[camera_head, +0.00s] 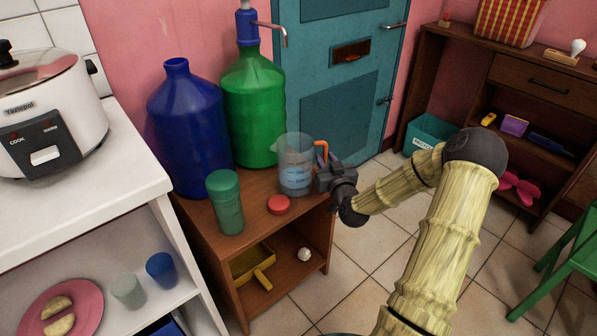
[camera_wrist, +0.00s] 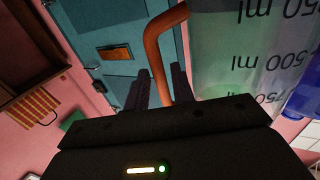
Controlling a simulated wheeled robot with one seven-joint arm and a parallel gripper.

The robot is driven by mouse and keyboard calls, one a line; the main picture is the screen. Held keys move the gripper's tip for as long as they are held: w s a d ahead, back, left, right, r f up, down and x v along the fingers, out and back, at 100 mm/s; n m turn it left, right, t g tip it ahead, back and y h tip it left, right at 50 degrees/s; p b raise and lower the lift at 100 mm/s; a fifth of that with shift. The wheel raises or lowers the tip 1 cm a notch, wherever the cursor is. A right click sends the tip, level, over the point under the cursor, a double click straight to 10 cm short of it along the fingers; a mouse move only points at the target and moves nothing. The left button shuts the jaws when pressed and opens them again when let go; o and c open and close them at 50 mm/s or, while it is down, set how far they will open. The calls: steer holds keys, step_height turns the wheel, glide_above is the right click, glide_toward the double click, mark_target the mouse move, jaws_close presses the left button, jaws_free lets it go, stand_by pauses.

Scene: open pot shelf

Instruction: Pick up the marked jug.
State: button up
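The clear measuring jug (camera_head: 293,172) has printed volume marks and an orange handle (camera_head: 321,152). It stands upright on the brown wooden shelf unit's top, with its handle to the right. My gripper (camera_head: 328,172) is at the handle from the right.
A blue bottle (camera_head: 190,130) and a green pump bottle (camera_head: 255,110) stand behind. Open floor lies to the right.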

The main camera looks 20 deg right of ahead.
steer(key=shift+w+d, duration=0.1)
steer(key=shift+w, duration=0.65)
jaws_close()
